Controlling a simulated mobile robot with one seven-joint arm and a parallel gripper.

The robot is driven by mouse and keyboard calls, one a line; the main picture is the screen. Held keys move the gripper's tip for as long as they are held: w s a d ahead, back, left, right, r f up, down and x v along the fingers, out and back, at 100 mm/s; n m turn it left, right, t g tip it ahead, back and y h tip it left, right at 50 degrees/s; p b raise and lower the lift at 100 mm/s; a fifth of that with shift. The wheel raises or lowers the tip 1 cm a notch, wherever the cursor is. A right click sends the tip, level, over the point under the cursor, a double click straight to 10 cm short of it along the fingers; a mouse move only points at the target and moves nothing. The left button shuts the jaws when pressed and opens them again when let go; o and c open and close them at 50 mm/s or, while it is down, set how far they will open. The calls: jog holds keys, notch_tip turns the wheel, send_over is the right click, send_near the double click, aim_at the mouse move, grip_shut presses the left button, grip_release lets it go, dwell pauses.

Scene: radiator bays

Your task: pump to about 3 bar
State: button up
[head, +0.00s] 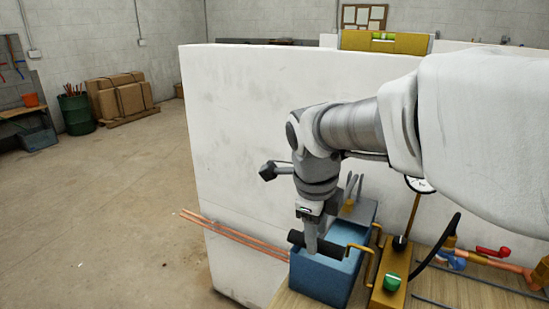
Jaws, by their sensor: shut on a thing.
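The test pump has a blue open tank (318,284) and a brass-coloured block (392,297) at its right side, on a wooden bench. My gripper (311,240) is over the tank, shut on the black pump handle (333,249). The handle lies roughly level, and a brass-coloured rod runs from it toward the block. The round white pressure gauge (420,186) stands on a thin stem. My arm hides part of its dial, and the reading is too small to tell. A green knob (391,282) is on the block.
A black hose (441,236) leads from the pump area to copper pipework with a red-handled valve (492,252) and a blue-handled valve (455,261). A white wall panel (238,130) stands behind. Copper pipes (235,234) stick out left of the tank.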

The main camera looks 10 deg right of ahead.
jog(key=shift+w+d+f+t+h+b, duration=0.15)
jog(key=shift+f+t+h+b, duration=0.2)
jog(key=shift+f+b, duration=1.1)
jog(key=shift+g+y, duration=0.55)
jog(key=r+p, duration=0.3)
jog(key=p, duration=0.1)
jog(key=r+p, duration=0.2)
jog(key=shift+w+d+r+p, duration=0.25)
jog(key=shift+r+p, duration=0.05)
jog(key=shift+p, duration=0.3)
jog(key=r+p, duration=0.2)
jog(key=p, duration=0.1)
jog(key=r+g+p, duration=0.1)
jog(key=p, duration=0.1)
jog(key=shift+w+d+r+y, duration=0.3)
jog(key=shift+w, duration=0.1)
jog(key=shift+w+d+r+g+p, duration=0.15)
jog(key=shift+r+p, duration=0.2)
jog(key=shift+p, duration=0.3)
jog(key=shift+w+d+r+g+p, duration=0.15)
jog(key=shift+r+p, duration=0.15)
jog(key=shift+p, duration=0.3)
grip_shut()
jog(key=shift+s+a+f, duration=0.1)
jog(key=shift+f, duration=0.1)
